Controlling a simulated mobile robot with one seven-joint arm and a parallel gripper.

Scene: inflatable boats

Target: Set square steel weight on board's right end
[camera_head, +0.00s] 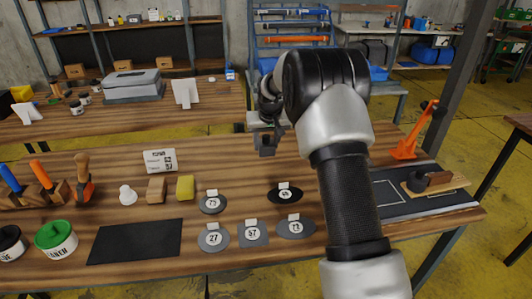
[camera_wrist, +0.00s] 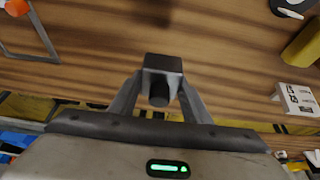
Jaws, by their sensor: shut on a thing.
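My gripper (camera_head: 262,136) is raised over the middle of the workbench. It is shut on a small dark square steel weight (camera_head: 266,150), clear of the tabletop. In the wrist view the weight (camera_wrist: 162,64) sits between the two fingers (camera_wrist: 158,98), with a dark round knob towards the palm. The wooden board (camera_head: 450,184) lies on a dark mat at the bench's right end. The board is well right of my gripper, beyond my arm.
Flat numbered round and square pieces (camera_head: 253,234) lie below my gripper. An orange stand (camera_head: 405,148) rises behind the board. A yellow block (camera_head: 185,187), a tan block (camera_head: 156,189) and a black mat (camera_head: 135,242) lie left. My forearm hides part of the bench.

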